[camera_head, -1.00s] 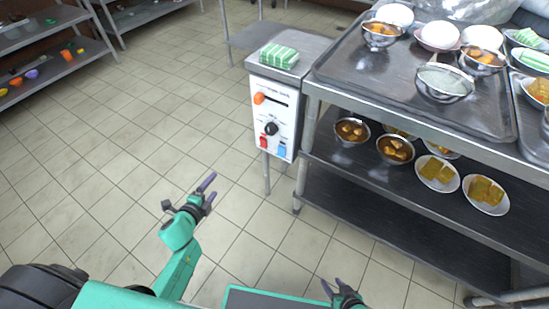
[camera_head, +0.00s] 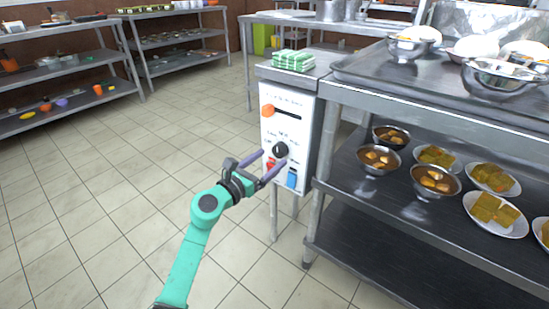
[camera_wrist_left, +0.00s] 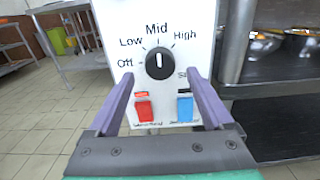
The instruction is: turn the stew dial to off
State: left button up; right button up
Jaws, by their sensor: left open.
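The stew dial (camera_head: 280,149) is a black round knob on the white control panel (camera_head: 293,125) at the side of the metal stand. In the left wrist view the dial (camera_wrist_left: 159,63) shows a white mark pointing up at "Mid", with "Off" and "Low" to its left and "High" to its right. My left gripper (camera_head: 266,167) is open and empty in front of the panel. In the wrist view its two purple fingers (camera_wrist_left: 161,85) point toward the panel, one on each side below the dial, apart from it. My right gripper does not show.
Below the dial are a red switch (camera_wrist_left: 144,107) and a blue switch (camera_wrist_left: 185,107). A green-striped cloth (camera_head: 294,60) lies on the stand. A metal shelf (camera_head: 345,192) with bowls and plates stands to the right. Floor on the left is clear.

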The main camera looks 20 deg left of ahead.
aim_at(277, 153)
pick_arm(q)
jog(key=shift+x, duration=1.55)
grip_shut()
